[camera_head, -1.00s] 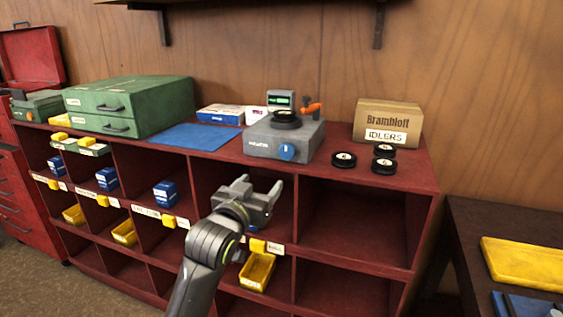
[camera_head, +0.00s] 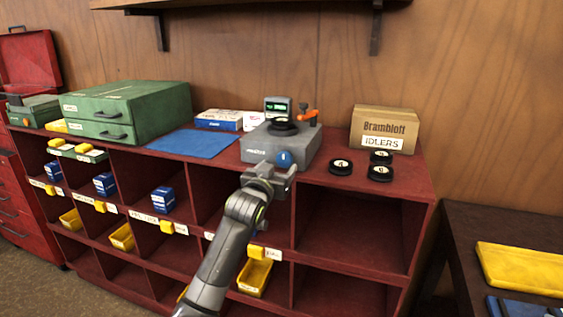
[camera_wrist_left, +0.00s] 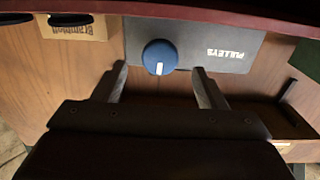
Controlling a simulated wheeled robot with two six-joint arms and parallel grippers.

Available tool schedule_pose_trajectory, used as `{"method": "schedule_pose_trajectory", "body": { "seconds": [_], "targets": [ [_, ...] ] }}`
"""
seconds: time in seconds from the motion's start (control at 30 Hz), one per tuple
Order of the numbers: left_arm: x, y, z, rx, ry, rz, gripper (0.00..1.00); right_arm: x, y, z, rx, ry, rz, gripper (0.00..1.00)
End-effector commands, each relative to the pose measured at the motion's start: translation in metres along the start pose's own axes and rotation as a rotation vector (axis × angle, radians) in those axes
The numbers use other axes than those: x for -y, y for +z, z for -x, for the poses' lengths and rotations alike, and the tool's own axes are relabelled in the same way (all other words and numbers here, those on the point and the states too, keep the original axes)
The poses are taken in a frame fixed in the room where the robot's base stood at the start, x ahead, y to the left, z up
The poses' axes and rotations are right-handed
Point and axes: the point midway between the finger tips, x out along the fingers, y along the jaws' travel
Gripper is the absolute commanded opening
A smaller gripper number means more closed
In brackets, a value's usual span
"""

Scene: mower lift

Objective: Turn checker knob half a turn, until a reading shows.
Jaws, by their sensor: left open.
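The checker (camera_head: 258,146) is a grey box on top of the red shelf unit, with a black pulley (camera_head: 283,126) lying on it. Its blue knob (camera_head: 285,159) is on the front face and has a white pointer mark. In the left wrist view the knob (camera_wrist_left: 160,57) lies between and just beyond my open fingertips, apart from both. My left gripper (camera_head: 276,170) is open in front of the knob, and it also shows in the left wrist view (camera_wrist_left: 160,75). A small display (camera_head: 277,106) with a green screen stands behind the checker. My right gripper is not in view.
Several black idlers (camera_head: 340,167) lie on the shelf top right of the checker, before a cardboard box (camera_head: 384,129). A blue mat (camera_head: 195,143) and green cases (camera_head: 128,110) are on the left. The red shelf unit's (camera_head: 420,182) open compartments are below.

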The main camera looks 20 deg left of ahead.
Motion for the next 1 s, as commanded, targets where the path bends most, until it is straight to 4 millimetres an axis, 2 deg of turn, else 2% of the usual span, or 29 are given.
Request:
{"method": "schedule_pose_trajectory", "body": {
  "seconds": [0.1, 0.3, 0.77, 1.0],
  "targets": [
    [0.0, -0.001, -0.015, 0.001, 0.0, 0.0, 0.66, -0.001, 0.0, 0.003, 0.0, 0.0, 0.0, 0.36],
    [0.0, -0.001, -0.031, 0.0, 0.0, -0.001, 0.66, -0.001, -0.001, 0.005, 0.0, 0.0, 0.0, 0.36],
    [0.0, 0.0, -0.037, 0.0, 0.0, -0.001, 0.66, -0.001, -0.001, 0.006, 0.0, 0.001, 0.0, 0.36],
    [0.0, 0.0, -0.037, 0.0, 0.0, -0.001, 0.34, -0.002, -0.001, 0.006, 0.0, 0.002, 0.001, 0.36]
  ]
}}
